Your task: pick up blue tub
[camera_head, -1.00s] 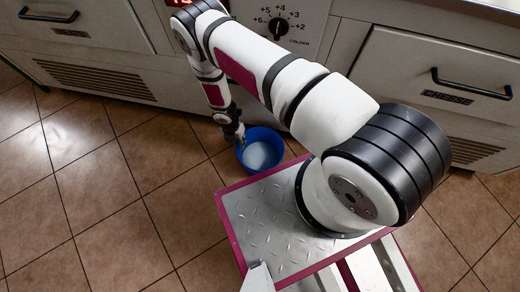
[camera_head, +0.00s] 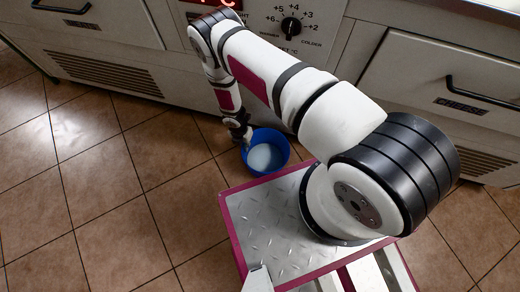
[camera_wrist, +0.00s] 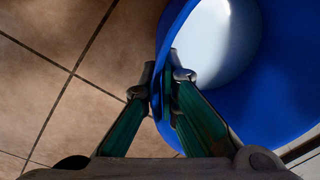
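The blue tub (camera_head: 283,149) is a round, open bowl with a pale, whitish inside bottom. In the head view it is just beyond my base's metal platform, in front of the cabinets. My gripper (camera_head: 241,136) points down at the tub's left rim. In the wrist view the tub (camera_wrist: 285,85) fills the right side, and my gripper (camera_wrist: 167,78) has one finger outside the wall and one inside. The fingers are closed on the wall with the rim between them. I cannot tell whether the tub's base touches the floor.
A white cooler cabinet (camera_head: 180,60) with a dial (camera_head: 291,28) and vents stands close behind the tub. A drawer front with a black handle (camera_head: 485,92) is at the right. The tiled floor (camera_head: 90,200) to the left is clear.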

